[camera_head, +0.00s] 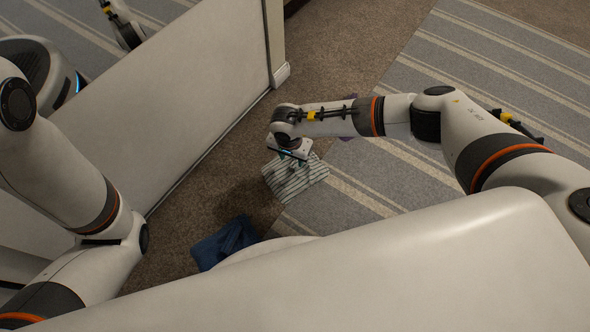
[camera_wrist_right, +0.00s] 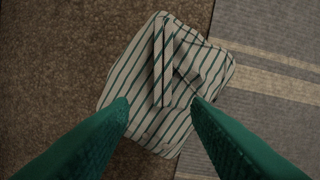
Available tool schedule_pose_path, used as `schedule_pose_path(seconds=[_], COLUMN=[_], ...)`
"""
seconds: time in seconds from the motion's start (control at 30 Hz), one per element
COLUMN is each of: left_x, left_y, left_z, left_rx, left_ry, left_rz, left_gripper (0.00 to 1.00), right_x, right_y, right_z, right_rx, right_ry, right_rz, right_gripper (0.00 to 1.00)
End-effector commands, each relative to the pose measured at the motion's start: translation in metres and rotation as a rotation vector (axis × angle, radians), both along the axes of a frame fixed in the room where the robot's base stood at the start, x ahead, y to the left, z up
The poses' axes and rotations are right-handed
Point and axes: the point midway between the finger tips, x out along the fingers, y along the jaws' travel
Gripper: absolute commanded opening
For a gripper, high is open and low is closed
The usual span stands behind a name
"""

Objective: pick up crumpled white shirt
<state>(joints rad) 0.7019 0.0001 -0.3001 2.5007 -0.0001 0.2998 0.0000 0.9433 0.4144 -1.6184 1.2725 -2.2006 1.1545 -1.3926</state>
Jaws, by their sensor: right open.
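A crumpled white shirt with dark green stripes (camera_head: 297,181) lies on the floor, partly on brown carpet and partly on the striped rug. It also shows in the right wrist view (camera_wrist_right: 150,75), with a folded strip standing up near its middle. My right gripper (camera_head: 292,157) is above the shirt, pointing down at it. In the right wrist view its two green fingers (camera_wrist_right: 160,110) are open, with the shirt beneath and between them and nothing held. My left arm comes in from the left, but its gripper cannot be made out for sure.
A dark blue cloth (camera_head: 224,242) lies on the carpet near the front of my base. A purple item (camera_head: 348,102) is partly hidden behind my right arm. A pale wall or mirror panel (camera_head: 190,90) stands at the left. The grey striped rug (camera_head: 480,75) is clear at the upper right.

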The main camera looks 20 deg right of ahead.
Motion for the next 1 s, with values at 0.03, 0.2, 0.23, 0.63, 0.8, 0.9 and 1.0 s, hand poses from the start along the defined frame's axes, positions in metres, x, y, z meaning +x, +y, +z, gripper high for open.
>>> schedule_pose_path(seconds=[0.03,0.2,0.23,0.63,0.8,0.9,1.0], left_x=[0.000,0.000,0.000,0.000,0.000,0.000,0.000], left_y=[0.000,0.000,0.000,0.000,0.000,0.000,0.000], left_z=[-0.009,-0.032,-0.036,-0.044,-0.044,-0.044,-0.044], left_rx=[0.000,0.000,0.000,0.000,0.001,0.001,0.001], left_ry=[0.001,0.001,0.001,0.001,0.001,0.001,0.001], left_rz=[0.000,0.000,0.000,0.000,-0.001,-0.001,-0.001], left_gripper=[0.36,0.36,0.36,0.36,0.36,0.36,0.36], right_x=[0.000,0.003,0.003,0.005,0.005,0.005,0.005], right_y=[-0.001,-0.006,-0.007,-0.007,-0.007,-0.007,-0.007], right_z=[-0.009,-0.032,-0.035,-0.047,-0.047,-0.047,-0.047], right_rx=[-0.001,0.000,0.000,0.001,0.001,0.001,0.001], right_ry=[0.001,0.001,0.001,0.001,0.001,0.001,0.001], right_rz=[-0.001,-0.003,-0.003,-0.001,-0.001,-0.001,-0.001], right_gripper=[0.44,0.44,0.44,0.42,0.14,0.00,0.00])
